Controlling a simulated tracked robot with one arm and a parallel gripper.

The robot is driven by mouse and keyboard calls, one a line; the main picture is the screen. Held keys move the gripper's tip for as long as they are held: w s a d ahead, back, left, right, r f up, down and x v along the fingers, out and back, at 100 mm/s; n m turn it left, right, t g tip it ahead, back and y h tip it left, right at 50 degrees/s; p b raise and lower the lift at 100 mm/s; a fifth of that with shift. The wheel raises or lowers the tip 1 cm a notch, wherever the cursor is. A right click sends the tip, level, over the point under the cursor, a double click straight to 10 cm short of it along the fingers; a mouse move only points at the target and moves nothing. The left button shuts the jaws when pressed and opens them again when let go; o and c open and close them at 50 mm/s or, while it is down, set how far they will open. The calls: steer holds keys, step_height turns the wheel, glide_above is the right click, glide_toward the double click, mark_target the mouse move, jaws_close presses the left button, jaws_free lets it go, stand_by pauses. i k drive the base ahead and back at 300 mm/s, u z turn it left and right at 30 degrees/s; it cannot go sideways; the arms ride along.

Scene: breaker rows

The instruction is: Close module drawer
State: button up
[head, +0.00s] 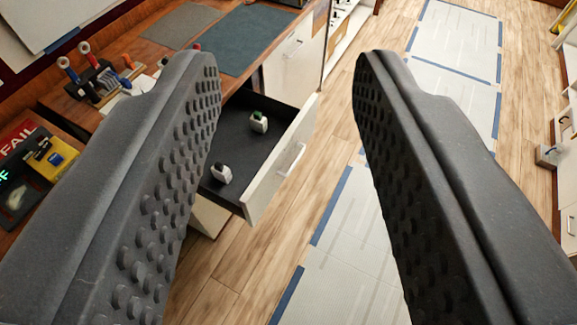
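The module drawer (246,186) is pulled out from the wooden-topped cabinet, left of the picture's middle. It has a white front with a pale bar handle (291,159) and a dark inside. Two small white modules lie in it, one with a green top (259,122) and one with a dark top (221,174). My gripper (288,75) is open and empty, its two dark studded fingers wide apart in the foreground. The drawer shows between the fingers, farther off, and the left finger hides part of its left side.
Another white drawer front (296,60) is flush beyond. Wooden floor with pale, blue-edged panels (350,245) lies clear to the right. Shelving stands at the right edge.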

mark_target(258, 163)
steer(key=z, duration=0.05)
steer(key=i, duration=0.45)
steer(key=u, duration=0.1)
steer(key=k, duration=0.5)
steer(key=u, duration=1.7)
steer(key=i, duration=0.7)
steer(key=z, duration=2.1)
